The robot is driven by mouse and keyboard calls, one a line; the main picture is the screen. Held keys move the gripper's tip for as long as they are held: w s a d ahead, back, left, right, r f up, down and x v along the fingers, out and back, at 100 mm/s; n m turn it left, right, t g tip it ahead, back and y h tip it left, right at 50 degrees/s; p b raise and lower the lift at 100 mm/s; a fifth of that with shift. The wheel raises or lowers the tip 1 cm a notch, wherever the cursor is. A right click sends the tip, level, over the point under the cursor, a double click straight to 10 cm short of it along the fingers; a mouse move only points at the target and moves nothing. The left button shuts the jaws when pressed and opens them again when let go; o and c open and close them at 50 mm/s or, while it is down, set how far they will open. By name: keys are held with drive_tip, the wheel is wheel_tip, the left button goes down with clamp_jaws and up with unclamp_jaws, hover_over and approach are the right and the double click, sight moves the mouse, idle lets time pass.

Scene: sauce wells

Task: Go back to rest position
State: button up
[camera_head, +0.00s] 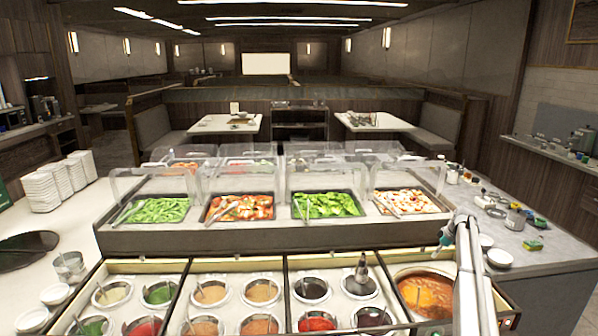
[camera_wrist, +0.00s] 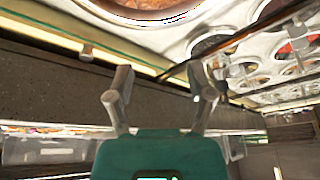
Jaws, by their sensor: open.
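My gripper (camera_wrist: 160,84) shows in the wrist view with its teal body at the bottom and its two grey fingers spread apart. Nothing is between the fingers. In the head view my pale arm rises at the right, in front of the soup pot's right side. Its teal wrist part is near the back edge of the sauce wells, and the fingertips cannot be made out there. The soup pot (camera_head: 426,293) holds orange-red soup, and its rim also shows at the top of the wrist view.
Several round sauce wells (camera_head: 211,293) fill the front counter, some with utensils. Behind them stand salad trays (camera_head: 328,206) under clear guards. Stacked white plates (camera_head: 42,191) are on the left counter. Small bottles and a sponge (camera_head: 533,244) lie on the right counter.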

drive_tip(key=s+a+f+m+g+h+b, duration=0.1)
drive_tip(key=s+a+f+m+b, duration=0.15)
drive_tip(key=s+a, duration=0.95)
drive_tip(key=s+a+f+m+g+b, duration=0.1)
drive_tip(key=s+a+f+m+b, duration=0.2)
drive_tip(key=s+a, duration=0.9)
drive_tip(key=s+a+f+m+h+b, duration=0.1)
drive_tip(key=s+a+f+m, duration=0.1)
drive_tip(key=s+a, duration=0.5)
drive_tip(key=s+a+f+m+h+b, duration=0.1)
drive_tip(key=s+a, duration=0.5)
drive_tip(key=s, duration=0.8)
drive_tip(key=shift+s+a+f+m+g+b, duration=0.2)
drive_tip(key=shift+a+f+m+g+b, duration=0.3)
drive_tip(key=shift+f+b, duration=0.3)
